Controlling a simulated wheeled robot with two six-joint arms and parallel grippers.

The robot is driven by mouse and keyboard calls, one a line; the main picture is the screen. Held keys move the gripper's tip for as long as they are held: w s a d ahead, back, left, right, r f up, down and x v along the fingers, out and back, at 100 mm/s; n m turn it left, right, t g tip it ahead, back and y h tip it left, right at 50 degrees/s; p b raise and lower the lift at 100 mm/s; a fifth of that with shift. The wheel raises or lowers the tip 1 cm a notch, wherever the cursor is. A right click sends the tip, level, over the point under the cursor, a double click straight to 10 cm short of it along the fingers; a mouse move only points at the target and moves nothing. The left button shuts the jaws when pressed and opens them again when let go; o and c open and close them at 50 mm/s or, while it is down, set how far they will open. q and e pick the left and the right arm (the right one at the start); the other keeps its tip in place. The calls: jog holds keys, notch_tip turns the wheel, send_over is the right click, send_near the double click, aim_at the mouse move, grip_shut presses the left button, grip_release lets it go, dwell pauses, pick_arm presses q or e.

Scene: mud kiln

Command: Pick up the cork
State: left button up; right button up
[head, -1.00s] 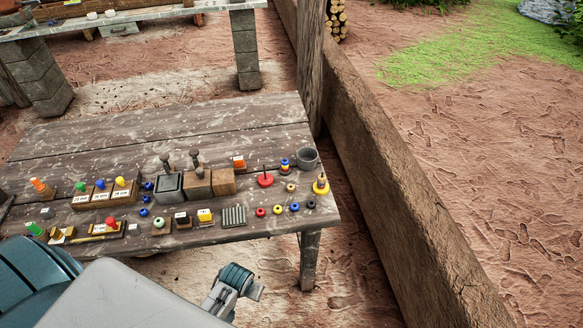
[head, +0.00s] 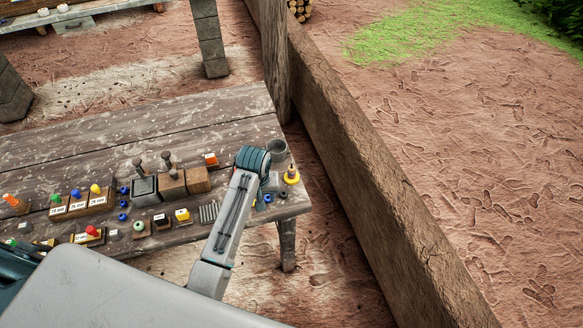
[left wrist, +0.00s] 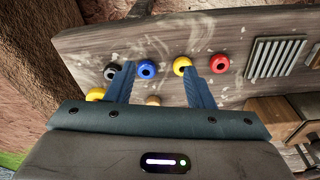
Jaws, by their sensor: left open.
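A small tan round piece shows in the left wrist view (left wrist: 153,100), just above my gripper body and partly cut off by it. It looks like the cork, but I cannot be sure. In the head view my arm covers that spot. My left gripper (left wrist: 158,84) is open and empty over the right end of the table, with the tan piece between the bases of its two blue-grey fingers in the picture. In the head view the gripper (head: 270,184) is mostly hidden by its wrist. My right gripper is not in view.
Black (left wrist: 113,71), blue (left wrist: 146,69), yellow (left wrist: 181,66) and red (left wrist: 219,64) rings lie near the fingers. A slotted grey block (left wrist: 276,57) and wooden blocks (head: 197,179) are also on the table (head: 120,140).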

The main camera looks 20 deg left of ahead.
pick_arm(q)
jog(key=w+d+r, duration=0.1)
jog(key=w+r, duration=0.2)
jog(key=w, duration=0.1)
jog(key=w+d+r+n+g, duration=0.1)
jog(key=w+d+r, duration=0.1)
jog(key=w+r, duration=0.2)
jog(key=w+d+r+n, duration=0.1)
jog(key=w+d+r, duration=0.1)
jog(key=w, duration=0.4)
jog(key=shift+w+r+p, duration=0.1)
jog(key=shift+r+p, duration=0.25)
jog(key=shift+r, duration=0.45)
jog(key=shift+f, duration=0.1)
jog(key=p, duration=0.1)
send_over(292, 165)
jog(key=f, duration=0.4)
jog(key=shift+w+a+f, duration=0.1)
jog(key=shift+w+f, duration=0.2)
jog(key=shift+s+f+p, duration=0.1)
jog(key=shift+f+p, duration=0.45)
jog(key=shift+p, duration=0.05)
notch_tip(292, 165, down, 4)
jog(key=shift+s+r+p, duration=0.15)
jog(key=shift+r+p, duration=0.05)
jog(key=shift+p, duration=0.5)
jog(key=shift+f, duration=0.45)
grip_shut()
